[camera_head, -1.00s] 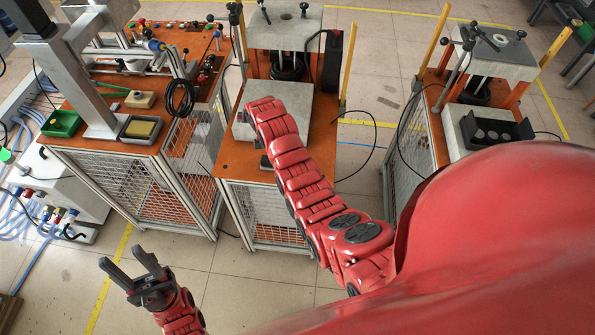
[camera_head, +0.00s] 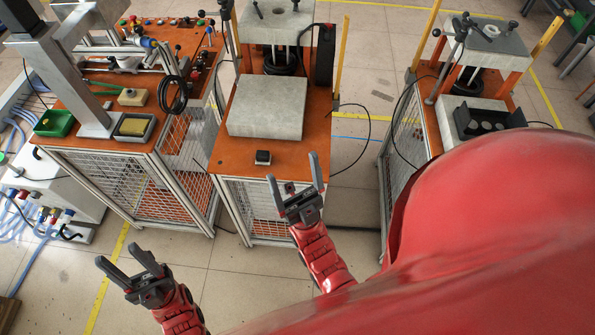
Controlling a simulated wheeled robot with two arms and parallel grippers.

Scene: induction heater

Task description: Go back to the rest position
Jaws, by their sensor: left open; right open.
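My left gripper (camera_head: 132,273) is at the lower left, open and empty, above the floor in front of the left workbench. My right gripper (camera_head: 295,186) is open and empty, in front of the middle workbench's front edge, its fingers pointing up in the picture towards the bench. A small black block (camera_head: 263,157) lies on the middle bench near its front edge, a little beyond the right gripper. My red body covers the lower right of the view.
The left workbench (camera_head: 85,132) carries a green bin (camera_head: 54,123), a grey tray (camera_head: 133,138) and a metal frame. The middle workbench (camera_head: 228,160) holds a grey slab (camera_head: 267,107) below a press. A right bench carries a black holder (camera_head: 487,124). The tiled floor in front is clear.

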